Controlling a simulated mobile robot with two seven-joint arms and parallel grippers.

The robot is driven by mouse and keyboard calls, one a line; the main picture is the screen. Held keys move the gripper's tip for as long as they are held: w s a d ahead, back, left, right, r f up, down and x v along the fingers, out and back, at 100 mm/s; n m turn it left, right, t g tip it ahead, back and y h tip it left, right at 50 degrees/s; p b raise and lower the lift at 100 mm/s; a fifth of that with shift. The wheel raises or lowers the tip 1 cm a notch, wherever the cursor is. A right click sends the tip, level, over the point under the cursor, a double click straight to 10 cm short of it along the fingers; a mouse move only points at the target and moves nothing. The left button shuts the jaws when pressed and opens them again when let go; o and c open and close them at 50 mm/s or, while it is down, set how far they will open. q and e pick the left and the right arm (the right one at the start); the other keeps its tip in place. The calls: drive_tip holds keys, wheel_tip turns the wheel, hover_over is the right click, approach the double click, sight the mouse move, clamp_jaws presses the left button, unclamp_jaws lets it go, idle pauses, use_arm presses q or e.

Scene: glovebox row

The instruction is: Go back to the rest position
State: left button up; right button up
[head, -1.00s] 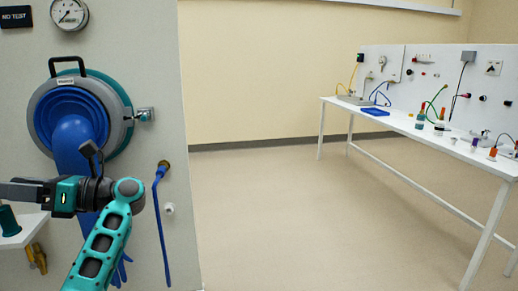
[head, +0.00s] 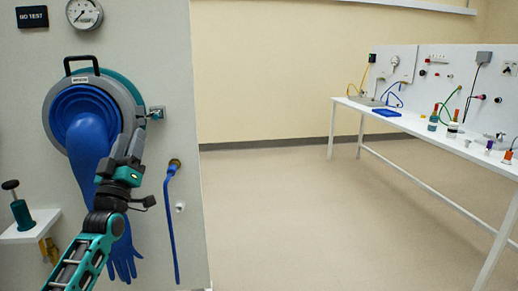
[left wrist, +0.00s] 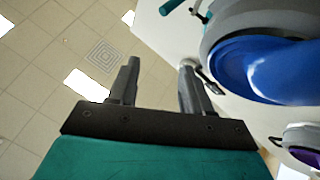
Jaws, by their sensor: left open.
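My left gripper (head: 131,145) is in front of the glovebox wall in the head view, with its fingers pointing up. It overlaps the right side of the blue glove port in the picture. In the left wrist view its two fingers (left wrist: 155,85) stand apart with nothing between them. The blue glove (head: 88,150) hangs from the round port (head: 137,97), partly hidden behind my arm. The port also shows at the upper right of the left wrist view (left wrist: 225,38). My right gripper is not in view.
A blue hose (head: 171,230) hangs right of my arm. A white bench (head: 440,133) with bottles and a blue tray (head: 386,113) stands at right. The floor (head: 300,210) between is clear.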

use_arm(q)
drive_tip(key=w+a+f+m+g+y, duration=0.1)
drive_tip(key=w+f+m+g, duration=0.3)
drive_tip(key=f+m+g, duration=0.5)
drive_tip(key=s+d+f+n+g+h, duration=0.1)
drive_tip(key=s+d+f, duration=0.3)
drive_tip(key=f, duration=0.5)
drive_tip(key=s+d+f, duration=0.2)
drive_tip(key=s+f, duration=0.4)
drive_tip(key=f, duration=0.4)
drive_tip(key=s+d+f+g, duration=0.1)
drive_tip(key=s+d+f, duration=0.2)
drive_tip(key=s, duration=0.6)
drive_tip(key=s+d+f+g+h, duration=0.1)
drive_tip(key=s+d+f, duration=0.3)
drive_tip(key=s, duration=0.5)
drive_tip(key=s+d+f+n+g+h, duration=0.1)
drive_tip(key=s+d+f+g, duration=0.2)
drive_tip(key=s+f, duration=0.4)
drive_tip(key=shift+s+d, duration=0.35)
drive_tip(key=shift+s, duration=0.85)
drive_tip(key=shift+a, duration=0.15)
